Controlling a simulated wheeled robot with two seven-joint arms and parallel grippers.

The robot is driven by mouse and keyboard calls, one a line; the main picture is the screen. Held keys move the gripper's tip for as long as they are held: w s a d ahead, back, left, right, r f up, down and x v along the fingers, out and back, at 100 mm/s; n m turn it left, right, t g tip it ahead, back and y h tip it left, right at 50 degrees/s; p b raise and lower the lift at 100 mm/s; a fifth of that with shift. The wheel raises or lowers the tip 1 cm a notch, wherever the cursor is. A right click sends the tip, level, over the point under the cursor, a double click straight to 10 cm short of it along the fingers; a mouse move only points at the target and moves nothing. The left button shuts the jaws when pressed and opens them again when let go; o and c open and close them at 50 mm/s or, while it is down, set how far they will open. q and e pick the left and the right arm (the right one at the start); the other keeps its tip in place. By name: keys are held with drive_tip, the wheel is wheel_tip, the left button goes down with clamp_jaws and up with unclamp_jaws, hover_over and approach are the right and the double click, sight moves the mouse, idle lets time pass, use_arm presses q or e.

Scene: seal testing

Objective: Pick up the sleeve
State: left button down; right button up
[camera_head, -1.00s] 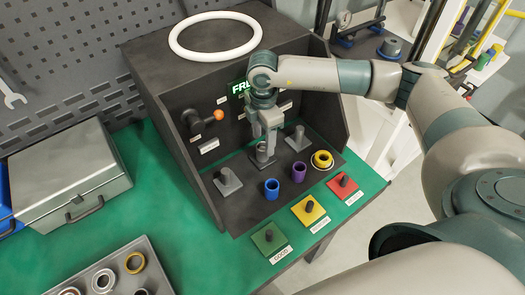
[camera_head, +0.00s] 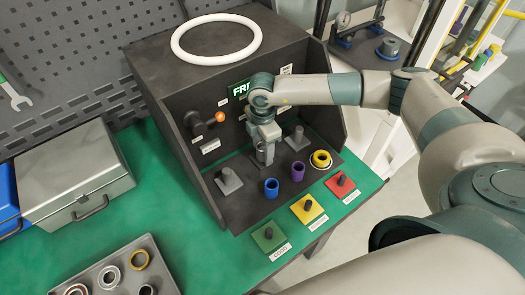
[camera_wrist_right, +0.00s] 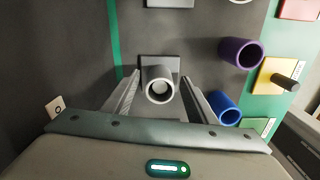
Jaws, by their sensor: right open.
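A grey hollow sleeve (camera_wrist_right: 159,86) stands on a grey square base in the right wrist view, with a lighter core inside it. My right gripper (camera_head: 265,157) points down over the middle fixture in the head view and hides most of it. In the right wrist view, its fingers are open, one on each side of the grey sleeve; whether they touch it I cannot tell. A blue sleeve (camera_head: 271,186), a purple sleeve (camera_head: 298,171) and a yellow ring-shaped part (camera_head: 321,159) stand in front of the fixtures. My left gripper is out of view.
Grey posts stand left (camera_head: 229,181) and right (camera_head: 297,138) of the gripper. Green (camera_head: 269,238), yellow (camera_head: 307,210) and red (camera_head: 340,185) plates line the front. The black housing (camera_head: 165,95) encloses the back and sides. A grey case (camera_head: 75,185) sits left.

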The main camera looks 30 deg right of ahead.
drive_tip(key=c, duration=1.3)
drive_tip(key=shift+r, duration=0.1)
